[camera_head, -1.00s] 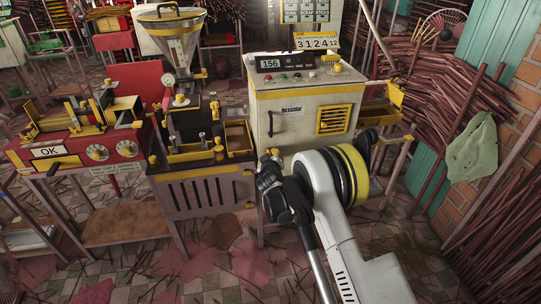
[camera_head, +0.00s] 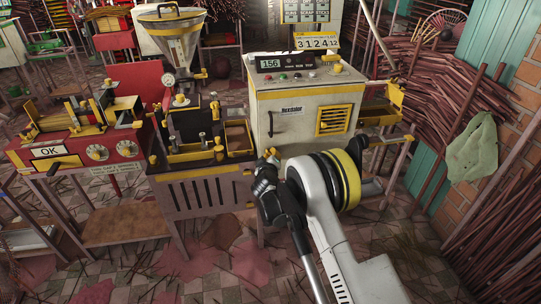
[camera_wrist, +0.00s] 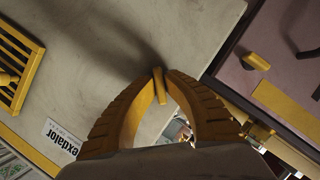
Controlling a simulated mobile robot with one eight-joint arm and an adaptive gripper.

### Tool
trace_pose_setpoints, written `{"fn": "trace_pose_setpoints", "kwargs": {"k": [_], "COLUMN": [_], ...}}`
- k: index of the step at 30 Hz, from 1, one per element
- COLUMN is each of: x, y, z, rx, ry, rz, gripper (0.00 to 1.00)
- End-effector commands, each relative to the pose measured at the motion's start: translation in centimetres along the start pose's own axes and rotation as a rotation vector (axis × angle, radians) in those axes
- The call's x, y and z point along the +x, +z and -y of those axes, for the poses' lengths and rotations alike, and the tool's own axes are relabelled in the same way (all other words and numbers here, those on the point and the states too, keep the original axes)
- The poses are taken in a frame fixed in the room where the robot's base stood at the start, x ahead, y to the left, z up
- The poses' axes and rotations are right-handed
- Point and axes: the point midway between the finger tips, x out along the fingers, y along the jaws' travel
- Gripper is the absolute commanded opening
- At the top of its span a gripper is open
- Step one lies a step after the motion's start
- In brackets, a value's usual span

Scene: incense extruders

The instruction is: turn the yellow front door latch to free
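The yellow front door latch (camera_wrist: 160,88) shows in the wrist view as a short, slightly tilted bar on the pale machine front. My gripper (camera_wrist: 160,76) has its two curved yellow fingers closed in on either side of it, with the tips appearing to touch it. In the head view my gripper (camera_head: 269,155) is at the lower left front of the cream cabinet (camera_head: 290,110); the latch cannot be made out there, at the fingertips.
The cabinet has a black handle (camera_head: 271,123) and a yellow vent (camera_head: 333,120). A dark slatted bench with yellow trim (camera_head: 203,172) stands close on the left. A red machine (camera_head: 85,148) is farther left. Stick bundles (camera_head: 455,105) line the right wall.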

Motion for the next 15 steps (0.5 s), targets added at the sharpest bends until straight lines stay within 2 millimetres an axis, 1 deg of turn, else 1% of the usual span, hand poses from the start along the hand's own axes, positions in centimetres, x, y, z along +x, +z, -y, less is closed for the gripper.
{"fn": "trace_pose_setpoints", "kwargs": {"k": [1,2,11,14,15], "x": [0.0,0.0,-0.1,-0.9,-1.5], "y": [0.0,0.0,0.0,0.0,0.0], "z": [0.0,0.0,0.0,0.0,0.0], "rx": [0.0,0.0,0.0,0.001,0.001], "ry": [0.0,0.0,0.0,-0.001,-0.001], "rz": [0.0,0.0,0.0,0.0,0.0], "gripper": [0.28,0.32,0.32,0.32,0.32]}}
